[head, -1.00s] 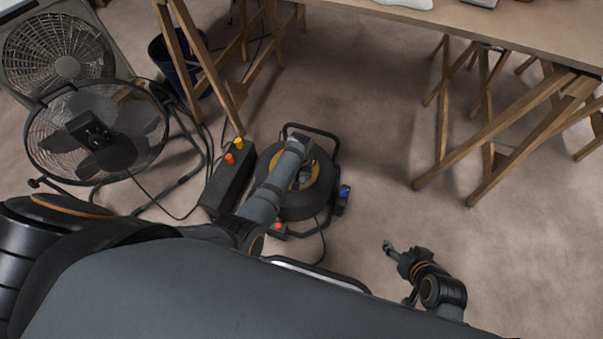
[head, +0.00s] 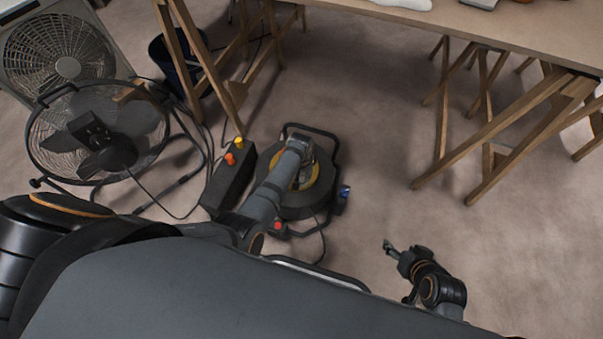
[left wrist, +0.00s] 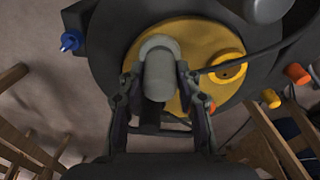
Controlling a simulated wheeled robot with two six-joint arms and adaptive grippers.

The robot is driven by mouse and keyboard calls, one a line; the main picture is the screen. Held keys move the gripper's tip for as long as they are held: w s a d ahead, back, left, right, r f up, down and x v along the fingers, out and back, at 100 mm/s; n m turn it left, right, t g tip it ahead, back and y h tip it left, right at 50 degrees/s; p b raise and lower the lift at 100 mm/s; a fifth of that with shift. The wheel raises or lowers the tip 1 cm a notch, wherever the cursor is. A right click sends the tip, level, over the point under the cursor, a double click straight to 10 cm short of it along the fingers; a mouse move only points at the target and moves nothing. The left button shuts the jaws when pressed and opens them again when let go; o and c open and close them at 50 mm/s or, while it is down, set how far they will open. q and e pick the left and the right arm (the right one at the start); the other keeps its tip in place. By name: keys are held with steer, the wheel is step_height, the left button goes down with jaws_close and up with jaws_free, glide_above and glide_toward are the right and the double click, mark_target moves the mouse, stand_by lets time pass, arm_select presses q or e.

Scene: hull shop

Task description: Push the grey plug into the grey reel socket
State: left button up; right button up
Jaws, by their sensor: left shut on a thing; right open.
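The cable reel (head: 313,204) stands on the floor, with a black drum and a yellow face (left wrist: 185,108). My left gripper (head: 302,160) is over the reel's face; in the left wrist view its fingers (left wrist: 160,90) are closed on both sides of the grey plug (left wrist: 157,78). The plug is in front of the yellow face. My right gripper (head: 391,250) is open and empty above the floor at the lower right.
A black power strip (head: 228,183) with orange and yellow plugs lies left of the reel. A blue plug (left wrist: 70,41) is at the reel's edge. Two fans (head: 90,135) stand at the left. Wooden trestles (head: 525,135) carry a table. The floor right of the reel is clear.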

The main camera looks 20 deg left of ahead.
arm_select(q)
steer(key=shift+f+b, duration=0.4)
steer(key=shift+f, duration=0.15)
steer(key=o, duration=1.2)
steer(key=shift+c, duration=0.2)
